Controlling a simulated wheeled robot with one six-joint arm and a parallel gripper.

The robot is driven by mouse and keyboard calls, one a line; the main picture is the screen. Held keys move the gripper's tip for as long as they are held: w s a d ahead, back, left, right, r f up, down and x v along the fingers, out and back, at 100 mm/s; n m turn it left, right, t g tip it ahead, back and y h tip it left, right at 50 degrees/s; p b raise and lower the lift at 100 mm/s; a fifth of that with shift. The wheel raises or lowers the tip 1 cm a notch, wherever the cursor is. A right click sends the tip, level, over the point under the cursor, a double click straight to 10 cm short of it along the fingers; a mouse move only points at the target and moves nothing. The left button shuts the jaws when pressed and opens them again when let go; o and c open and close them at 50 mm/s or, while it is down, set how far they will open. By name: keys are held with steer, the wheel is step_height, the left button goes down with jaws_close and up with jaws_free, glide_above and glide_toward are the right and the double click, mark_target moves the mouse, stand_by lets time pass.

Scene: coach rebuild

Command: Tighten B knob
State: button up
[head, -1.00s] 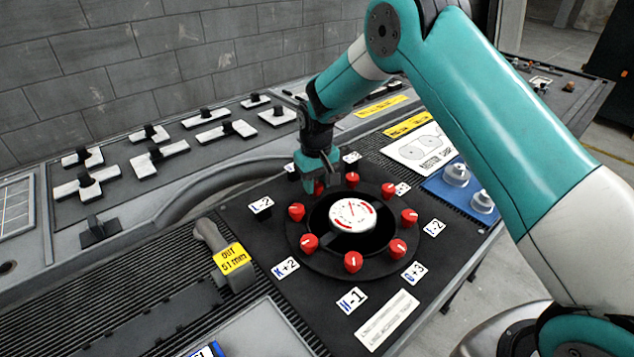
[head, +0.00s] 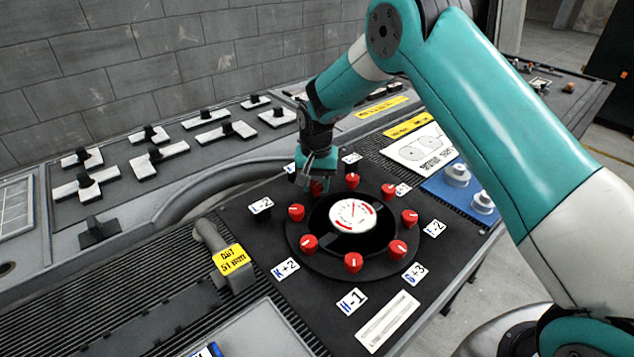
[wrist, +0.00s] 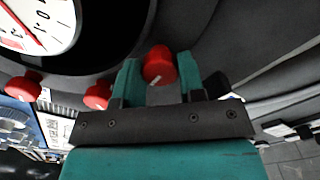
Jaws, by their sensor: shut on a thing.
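A black round plate (head: 330,266) carries a ring of red knobs around a white dial (head: 353,215) with a needle. My gripper (head: 315,181) reaches down onto a red knob (head: 318,188) at the back left of the ring and mostly hides it. In the wrist view, my gripper's teal fingers (wrist: 159,82) stand on either side of this red knob (wrist: 158,64), shut on it. Its label is largely hidden behind the gripper, so I cannot read which letter it bears.
Other red knobs, such as the front one (head: 353,262), stand close around the ring. A grey handle with a yellow tag (head: 231,259) lies to the left. A blue plate (head: 451,193) with grey knobs is at the right.

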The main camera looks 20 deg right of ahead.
mark_target(316, 184)
steer(key=shift+w+r, duration=0.1)
stand_by(0.3)
steer(key=o, duration=0.9)
step_height(316, 184, up, 17)
steer(key=shift+r+b, duration=0.15)
steer(key=shift+b, duration=0.65)
steer(key=s+a+r+n+y, duration=0.1)
steer(key=s+n, duration=0.3)
steer(key=s, duration=0.8)
steer(key=s+a+r+n+y, duration=0.1)
steer(key=s+n, duration=0.3)
steer(key=s, duration=0.8)
steer(key=s+a+r+n+y, duration=0.2)
steer(key=s+n, duration=0.1)
steer(key=s, duration=0.9)
steer(key=shift+s+a+n, duration=0.1)
steer(key=shift+n, duration=0.3)
